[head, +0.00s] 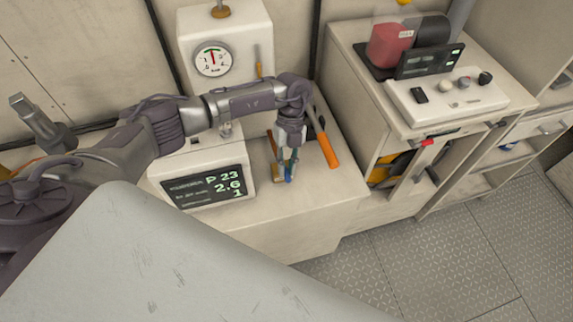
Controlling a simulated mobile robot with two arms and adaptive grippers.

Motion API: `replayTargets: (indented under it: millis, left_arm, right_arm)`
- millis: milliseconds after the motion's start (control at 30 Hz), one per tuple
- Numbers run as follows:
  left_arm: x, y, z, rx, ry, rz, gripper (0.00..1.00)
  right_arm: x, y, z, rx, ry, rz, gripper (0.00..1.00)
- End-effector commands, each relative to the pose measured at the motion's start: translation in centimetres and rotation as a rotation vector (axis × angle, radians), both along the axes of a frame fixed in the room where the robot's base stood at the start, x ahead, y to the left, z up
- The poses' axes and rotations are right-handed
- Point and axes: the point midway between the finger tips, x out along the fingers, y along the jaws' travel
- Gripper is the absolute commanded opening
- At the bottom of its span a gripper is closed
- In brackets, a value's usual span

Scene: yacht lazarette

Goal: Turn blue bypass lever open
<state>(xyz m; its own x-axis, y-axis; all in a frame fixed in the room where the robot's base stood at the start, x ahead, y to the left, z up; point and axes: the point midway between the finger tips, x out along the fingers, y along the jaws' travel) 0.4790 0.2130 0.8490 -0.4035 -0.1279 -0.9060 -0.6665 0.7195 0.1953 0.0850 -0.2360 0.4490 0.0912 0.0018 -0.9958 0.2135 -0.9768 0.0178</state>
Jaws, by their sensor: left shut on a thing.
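My left gripper (286,163) points down over the bench, in front of the gauge housing. It is shut on the blue bypass lever (290,173), of which only a narrow blue strip shows between and below the fingers. The fingers and wrist hide most of the lever and its pivot, so its exact angle cannot be told. My right gripper is out of view.
A display (207,187) reading "P 23", "2.6" and "1" is to the left. A dial gauge (212,59) is behind. A cabinet with a control panel (449,99) stands at right.

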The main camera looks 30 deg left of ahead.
Motion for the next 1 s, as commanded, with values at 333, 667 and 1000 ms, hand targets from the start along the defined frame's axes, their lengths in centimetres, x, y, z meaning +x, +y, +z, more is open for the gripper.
replayTargets:
  millis: [333, 667, 1000]
  left_arm:
    - [0.1, 0.0, 0.1, -0.001, -0.003, 0.001, 0.42]
    - [1.0, 0.3, 1.9, 0.0, -0.006, 0.001, 0.42]
    - [3.9, 1.1, 8.3, 0.0, -0.006, 0.001, 0.42]
  right_arm:
    - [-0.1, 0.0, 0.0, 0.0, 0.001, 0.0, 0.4]
    - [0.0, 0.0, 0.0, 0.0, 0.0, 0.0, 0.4]
    - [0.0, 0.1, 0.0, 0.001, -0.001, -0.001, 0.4]
